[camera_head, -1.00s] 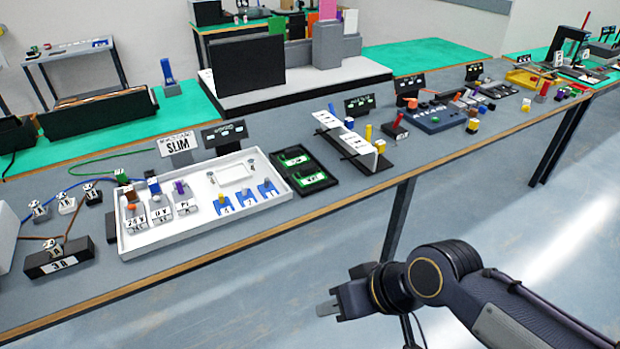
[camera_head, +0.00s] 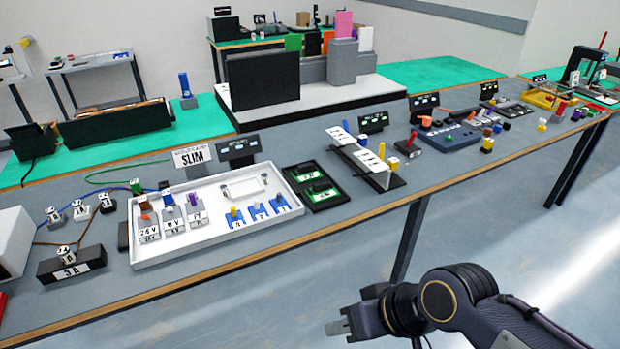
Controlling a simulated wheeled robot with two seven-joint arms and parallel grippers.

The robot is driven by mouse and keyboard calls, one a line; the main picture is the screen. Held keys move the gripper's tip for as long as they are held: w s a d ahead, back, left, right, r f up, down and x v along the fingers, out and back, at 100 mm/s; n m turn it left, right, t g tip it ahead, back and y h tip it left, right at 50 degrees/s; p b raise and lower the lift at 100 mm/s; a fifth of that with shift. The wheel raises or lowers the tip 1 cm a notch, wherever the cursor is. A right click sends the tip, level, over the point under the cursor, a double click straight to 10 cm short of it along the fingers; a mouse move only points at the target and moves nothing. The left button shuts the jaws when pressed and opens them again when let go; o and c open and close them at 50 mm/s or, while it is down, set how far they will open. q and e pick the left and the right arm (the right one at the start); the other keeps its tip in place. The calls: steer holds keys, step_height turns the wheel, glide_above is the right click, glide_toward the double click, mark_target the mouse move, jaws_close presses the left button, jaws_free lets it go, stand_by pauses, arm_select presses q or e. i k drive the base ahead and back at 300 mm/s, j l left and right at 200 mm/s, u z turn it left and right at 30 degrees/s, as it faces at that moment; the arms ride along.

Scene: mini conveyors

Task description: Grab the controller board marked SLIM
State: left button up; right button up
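Two green controller boards lie in a black tray (camera_head: 331,200) on the grey bench, right of the white tray. The upper board (camera_head: 308,173) and the lower board (camera_head: 322,195) each carry a small label too small to read. A white sign reading SLIM (camera_head: 192,157) stands behind the white tray. My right gripper (camera_head: 340,329) is in front of the bench, over the floor, well away from the boards. Its fingers are small in view and their gap is unclear. My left gripper is not in view.
A stepped white-and-black rack (camera_head: 392,183) stands right of the black tray. A black 3A block (camera_head: 72,264) sits at left. The bench's front edge is clear.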

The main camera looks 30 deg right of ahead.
mark_target(305, 172)
steer(key=i+l+u, duration=0.1)
steer(key=i+l, duration=0.15)
steer(key=i+l+u, duration=0.15)
steer(key=l, duration=0.3)
steer(key=i+l+u, duration=0.1)
steer(key=i+l, duration=0.2)
steer(key=i+l+u, duration=0.1)
steer(key=l, duration=0.4)
steer(key=i+j, duration=0.05)
steer(key=i, duration=0.05)
